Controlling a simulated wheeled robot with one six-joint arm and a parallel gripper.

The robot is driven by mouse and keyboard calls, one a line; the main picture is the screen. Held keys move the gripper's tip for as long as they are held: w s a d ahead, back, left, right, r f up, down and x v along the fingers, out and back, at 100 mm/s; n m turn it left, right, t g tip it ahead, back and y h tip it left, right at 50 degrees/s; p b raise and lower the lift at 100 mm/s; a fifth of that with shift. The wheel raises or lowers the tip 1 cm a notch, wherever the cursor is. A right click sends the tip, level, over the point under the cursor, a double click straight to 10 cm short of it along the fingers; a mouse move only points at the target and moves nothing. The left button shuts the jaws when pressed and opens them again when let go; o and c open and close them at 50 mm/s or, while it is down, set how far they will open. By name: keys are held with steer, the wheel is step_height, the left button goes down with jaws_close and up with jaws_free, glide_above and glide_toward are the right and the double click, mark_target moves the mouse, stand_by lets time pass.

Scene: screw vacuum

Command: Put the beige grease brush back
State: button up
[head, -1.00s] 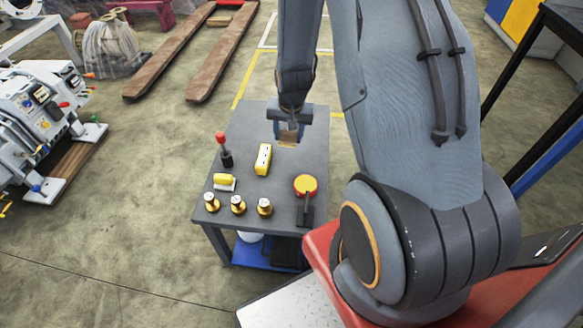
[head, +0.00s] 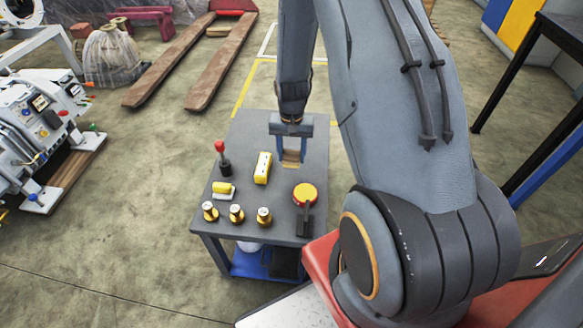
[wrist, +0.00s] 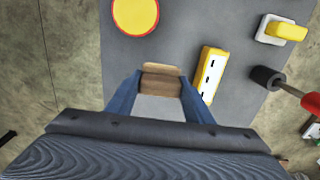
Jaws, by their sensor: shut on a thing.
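A beige-brown brush (wrist: 161,80) sits between the two blue fingers of my gripper (wrist: 158,88) in the wrist view. My gripper (head: 292,160) is shut on it, over the far right part of the grey table (head: 240,133) in the head view. The brush's lower end shows small there, and I cannot tell whether it touches the tabletop. The rest of the brush is hidden by the fingers.
A yellow block with dark slots (head: 262,168) lies left of my gripper, with a red-topped black tool (head: 221,157) beyond it. A yellow disc with a red rim (head: 305,193) and several brass pieces (head: 237,214) stand nearer. The table's far left corner is bare.

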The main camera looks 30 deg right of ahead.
steer(key=shift+f, duration=2.75)
steer(key=shift+f, duration=0.1)
steer(key=o, duration=1)
step_height(320, 180, up, 13)
steer(key=shift+f, duration=0.2)
step_height(320, 180, up, 12)
steer(key=r+n, duration=0.1)
steer(key=n, duration=0.1)
glide_above(292, 165)
steer(key=s+a, duration=0.3)
steer(key=s, duration=0.2)
steer(key=s+a+r+n, duration=0.3)
steer(key=s+r, duration=0.5)
steer(key=s, duration=0.5)
steer(key=shift+a, duration=0.35)
